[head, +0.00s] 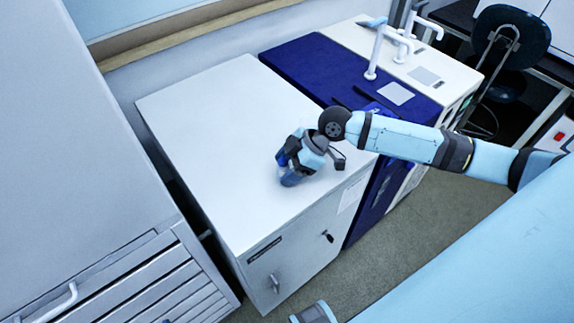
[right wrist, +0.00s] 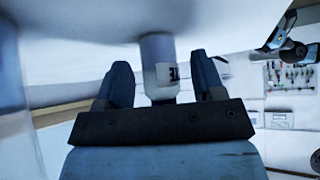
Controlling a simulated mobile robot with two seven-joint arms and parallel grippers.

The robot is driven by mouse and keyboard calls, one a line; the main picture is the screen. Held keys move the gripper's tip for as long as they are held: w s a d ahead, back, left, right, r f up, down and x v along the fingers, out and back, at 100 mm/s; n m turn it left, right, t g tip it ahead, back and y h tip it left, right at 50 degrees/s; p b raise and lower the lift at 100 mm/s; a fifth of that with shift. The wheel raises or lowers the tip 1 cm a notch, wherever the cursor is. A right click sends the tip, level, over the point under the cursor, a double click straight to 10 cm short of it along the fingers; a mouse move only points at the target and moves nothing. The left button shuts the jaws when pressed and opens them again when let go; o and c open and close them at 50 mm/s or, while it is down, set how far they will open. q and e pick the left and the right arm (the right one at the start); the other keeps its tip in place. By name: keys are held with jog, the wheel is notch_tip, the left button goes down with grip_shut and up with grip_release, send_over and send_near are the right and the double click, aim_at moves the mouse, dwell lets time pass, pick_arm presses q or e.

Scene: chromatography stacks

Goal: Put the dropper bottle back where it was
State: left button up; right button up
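The dropper bottle (right wrist: 158,65), white with a dark-marked label, shows in the right wrist view between the two blue fingers of my right gripper (right wrist: 163,85). A gap shows on each side of it, so the fingers are open around it. Its end meets a pale surface at the top of that view, which looks like the cabinet top seen inverted. In the head view my right gripper (head: 287,172) is low over the white cabinet top (head: 215,135), near its right side. The bottle cannot be made out there behind the gripper.
A dark blue counter section (head: 305,65) adjoins the white top, with white taps (head: 385,45) beyond it. A grey cabinet with drawers (head: 150,285) stands at the left. A dark chair (head: 512,40) is at the far right. The left part of the white top is clear.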

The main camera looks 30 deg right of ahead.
jog(key=shift+r, duration=0.15)
jog(key=v, duration=1.2)
